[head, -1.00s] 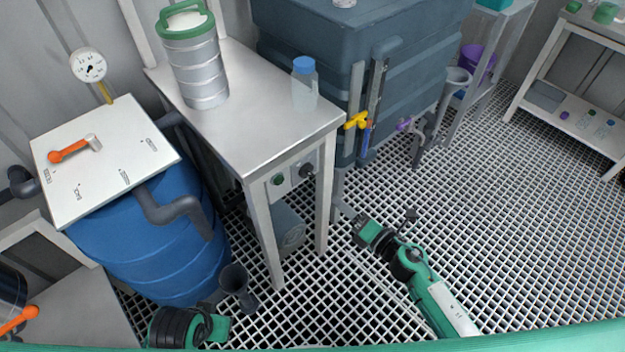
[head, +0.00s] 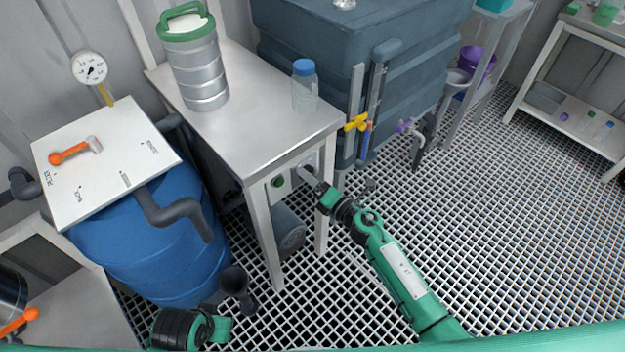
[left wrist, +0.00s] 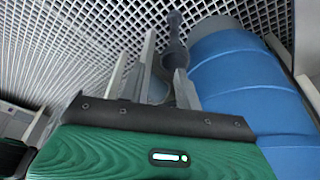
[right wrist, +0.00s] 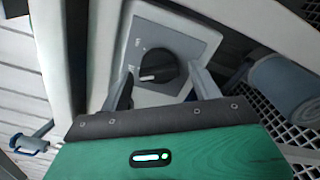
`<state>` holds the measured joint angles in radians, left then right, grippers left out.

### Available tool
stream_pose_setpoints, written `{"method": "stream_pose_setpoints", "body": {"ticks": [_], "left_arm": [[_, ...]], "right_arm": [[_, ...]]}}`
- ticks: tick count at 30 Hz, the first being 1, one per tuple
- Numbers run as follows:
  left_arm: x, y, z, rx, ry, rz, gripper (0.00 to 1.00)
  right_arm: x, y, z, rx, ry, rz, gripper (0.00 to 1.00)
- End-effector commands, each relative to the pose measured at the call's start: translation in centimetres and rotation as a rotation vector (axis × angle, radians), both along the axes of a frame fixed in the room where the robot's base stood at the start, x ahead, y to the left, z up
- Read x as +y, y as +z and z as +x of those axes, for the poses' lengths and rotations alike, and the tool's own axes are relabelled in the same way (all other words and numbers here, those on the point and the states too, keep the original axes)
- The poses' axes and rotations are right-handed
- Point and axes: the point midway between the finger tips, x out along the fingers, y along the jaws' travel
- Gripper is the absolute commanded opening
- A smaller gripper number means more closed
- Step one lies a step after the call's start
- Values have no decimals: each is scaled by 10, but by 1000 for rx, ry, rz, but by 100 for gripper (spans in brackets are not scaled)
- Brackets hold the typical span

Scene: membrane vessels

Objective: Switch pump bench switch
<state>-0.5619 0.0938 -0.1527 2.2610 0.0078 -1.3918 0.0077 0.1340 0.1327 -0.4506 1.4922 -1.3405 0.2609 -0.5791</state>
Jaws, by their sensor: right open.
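The pump bench switch is a black rotary knob (right wrist: 157,66) on a grey plate, seen in the right wrist view. It sits on the switch box (head: 281,189) under the front edge of the steel bench (head: 240,112). My right gripper (right wrist: 160,92) is open, with one finger on each side of the knob; I cannot tell whether they touch it. In the head view my right gripper (head: 312,180) reaches the box and hides the knob. My left gripper (left wrist: 155,75) is open and empty, near the blue barrel (left wrist: 235,75).
A steel canister (head: 193,65) and a blue-capped bottle (head: 305,88) stand on the bench. A pump motor (head: 288,228) is under it. The bench leg (head: 321,225) is close to my right gripper. A dark tank (head: 320,50) stands behind. The grid floor at right is clear.

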Motion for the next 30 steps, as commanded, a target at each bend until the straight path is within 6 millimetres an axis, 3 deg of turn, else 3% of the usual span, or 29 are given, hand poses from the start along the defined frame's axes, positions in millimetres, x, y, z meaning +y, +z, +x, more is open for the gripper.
{"method": "stream_pose_setpoints", "body": {"ticks": [2, 9, 20, 30], "left_arm": [[0, 0, 0, 1, 0, 0, 34], [0, -1, -2, 5, 0, 0, 34], [0, -5, -4, 16, 0, 2, 34], [-2, -47, -1, 61, -2, 8, 34]], "right_arm": [[0, 0, 0, 0, 0, 0, 64], [0, 0, 0, 0, 0, 0, 19], [0, 1, 0, 36, -1, 42, 19], [0, 4, -1, 194, -1, 230, 19]]}}
